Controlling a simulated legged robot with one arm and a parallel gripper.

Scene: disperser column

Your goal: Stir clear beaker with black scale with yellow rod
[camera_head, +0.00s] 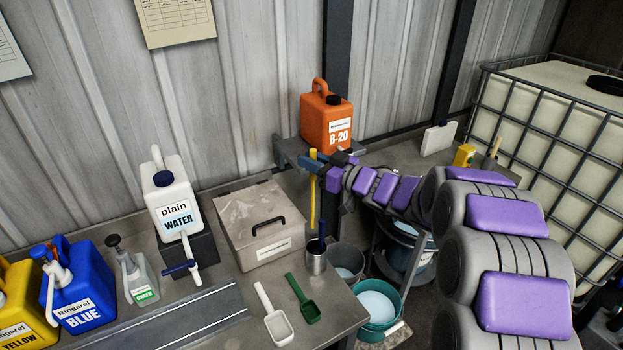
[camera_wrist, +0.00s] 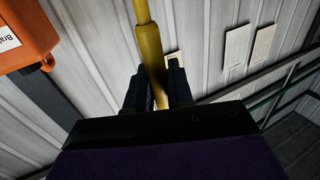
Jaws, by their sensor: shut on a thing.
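The yellow rod (camera_head: 313,205) hangs roughly upright in the head view, above the right part of the table. My gripper (camera_head: 318,165) is shut on its upper part. In the wrist view the yellow rod (camera_wrist: 148,45) runs between the two dark fingers of my gripper (camera_wrist: 157,82). The rod's lower end is close to a metal cup (camera_head: 316,261) in the head view; I cannot tell whether it is in front of, behind or above the cup. I cannot make out a clear beaker with a black scale in either view.
An orange B-20 canister (camera_head: 326,120) stands behind my gripper. A lidded grey box (camera_head: 262,222), a white water canister (camera_head: 172,200) and a blue canister (camera_head: 80,285) stand to the left. A white scoop (camera_head: 277,322) and green scoop (camera_head: 304,300) lie in front. Teal bucket (camera_head: 378,303) stands below the table's right edge.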

